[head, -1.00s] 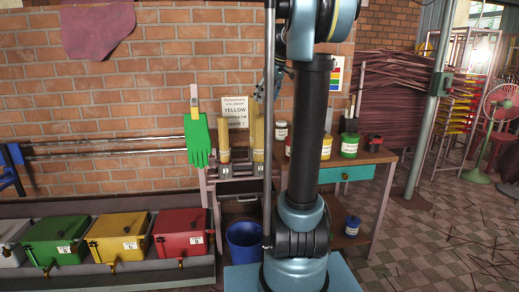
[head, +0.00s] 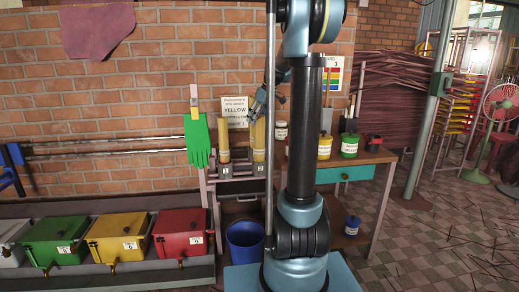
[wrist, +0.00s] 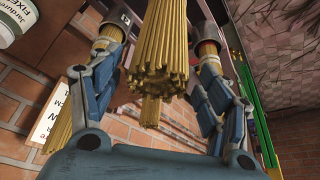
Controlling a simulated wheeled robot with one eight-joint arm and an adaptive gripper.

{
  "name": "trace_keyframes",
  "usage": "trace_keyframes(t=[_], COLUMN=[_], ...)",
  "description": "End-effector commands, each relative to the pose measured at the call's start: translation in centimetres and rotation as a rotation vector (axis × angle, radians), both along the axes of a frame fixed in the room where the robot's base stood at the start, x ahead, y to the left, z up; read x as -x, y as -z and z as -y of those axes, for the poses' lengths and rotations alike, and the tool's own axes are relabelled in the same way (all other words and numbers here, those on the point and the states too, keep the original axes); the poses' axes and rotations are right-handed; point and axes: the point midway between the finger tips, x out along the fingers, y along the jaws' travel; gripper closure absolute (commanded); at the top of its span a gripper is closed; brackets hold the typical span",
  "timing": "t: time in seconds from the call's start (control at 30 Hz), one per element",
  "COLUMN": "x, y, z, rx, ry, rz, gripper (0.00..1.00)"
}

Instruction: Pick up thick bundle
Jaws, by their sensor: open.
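A thick bundle of yellow sticks (head: 259,140) stands upright at the right of two bundles on the bench by the brick wall. My gripper (head: 256,108) is at its top in the head view, partly hidden by my arm. In the wrist view, the thick bundle (wrist: 160,45) lies between my two open fingers, with a gap on each side and its stick ends facing the camera. My gripper (wrist: 160,62) is open and holds nothing. The bundle's lower end is out of the wrist view.
Another yellow bundle (head: 224,142) stands close on the left, beside a green glove (head: 198,142). A white sign (head: 235,110) is on the wall behind. Several labelled tins, including a green one (head: 349,145), stand to the right. A blue bucket (head: 245,240) is below.

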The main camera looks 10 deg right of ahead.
Motion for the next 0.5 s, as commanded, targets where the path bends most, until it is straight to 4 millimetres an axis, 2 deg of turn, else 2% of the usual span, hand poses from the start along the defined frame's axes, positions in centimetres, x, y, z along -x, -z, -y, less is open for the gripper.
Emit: trace_keyframes(t=[0.5], x=[-1.2], y=[5.0], z=[-0.6], rx=[0.0], ry=[-0.001], rz=[0.0], gripper=[0.3])
